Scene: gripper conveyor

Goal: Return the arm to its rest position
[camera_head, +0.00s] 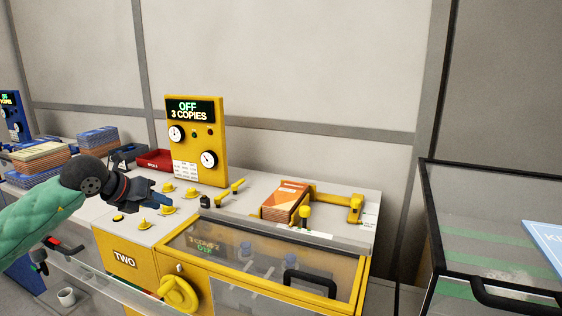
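My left arm (40,218), in a green padded sleeve, comes in from the left. Its dark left gripper (172,201) points right, over the left part of the grey top of a yellow machine marked TWO (124,259). The fingers look close together and small, and I cannot tell whether they are open or shut. No held object shows. Several yellow knobs (167,188) lie around the fingertips; contact cannot be judged. My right gripper is not in view.
A yellow panel (196,141) reads OFF, 3 COPIES. An orange-and-brown stack (285,201) sits by yellow clamps on the right. A clear cover (262,262) fronts the machine. A red tray (155,160) and paper stacks (98,138) stand behind the arm. A black-framed glass case (490,235) stands right.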

